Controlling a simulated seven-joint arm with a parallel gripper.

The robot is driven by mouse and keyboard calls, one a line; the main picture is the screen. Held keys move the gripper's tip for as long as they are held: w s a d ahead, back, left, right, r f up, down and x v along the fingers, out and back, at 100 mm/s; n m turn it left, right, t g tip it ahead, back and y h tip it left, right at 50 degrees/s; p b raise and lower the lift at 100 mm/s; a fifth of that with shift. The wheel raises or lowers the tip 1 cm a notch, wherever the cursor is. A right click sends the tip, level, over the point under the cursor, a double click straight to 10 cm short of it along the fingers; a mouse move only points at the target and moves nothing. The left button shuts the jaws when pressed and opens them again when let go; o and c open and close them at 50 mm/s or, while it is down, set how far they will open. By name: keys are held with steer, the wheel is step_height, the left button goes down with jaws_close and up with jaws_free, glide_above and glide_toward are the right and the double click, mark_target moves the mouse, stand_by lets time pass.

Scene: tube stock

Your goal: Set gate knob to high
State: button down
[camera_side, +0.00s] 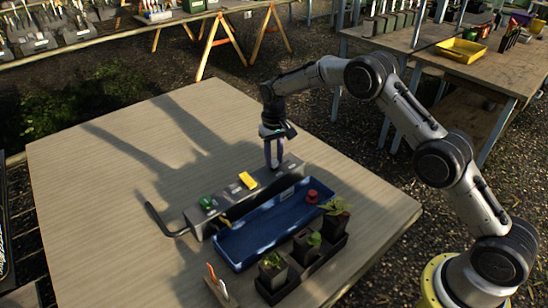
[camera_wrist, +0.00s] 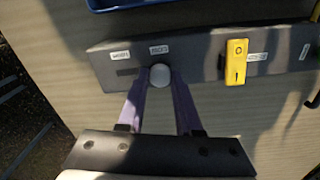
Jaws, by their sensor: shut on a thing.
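A long grey control box (camera_side: 225,205) lies on the wooden table. In the wrist view its face (camera_wrist: 205,60) carries a round pale knob (camera_wrist: 160,75), which I take to be the gate knob. My gripper (camera_side: 274,166) points down at the far end of the box. In the wrist view my gripper's purple fingers (camera_wrist: 161,82) stand on both sides of the knob and are shut on it. A small white label sits just above the knob and another to its left; their text is too small to read surely. No pointer mark shows on the knob.
A yellow switch (camera_side: 247,180) and a green knob (camera_side: 207,202) sit along the box. A bent dark handle (camera_side: 165,225) sticks out at its left end. A blue trough (camera_side: 255,232) with a red knob (camera_side: 312,196) and potted seedlings (camera_side: 307,245) stand in front. The table's left is clear.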

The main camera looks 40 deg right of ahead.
stand_by(0.3)
steer(key=shift+d+r, duration=0.1)
steer(key=shift+d, duration=2.7)
steer(key=c, duration=0.6)
jaws_free()
steer(key=shift+r, duration=0.35)
step_height(320, 180, up, 13)
steer(key=shift+r, duration=0.1)
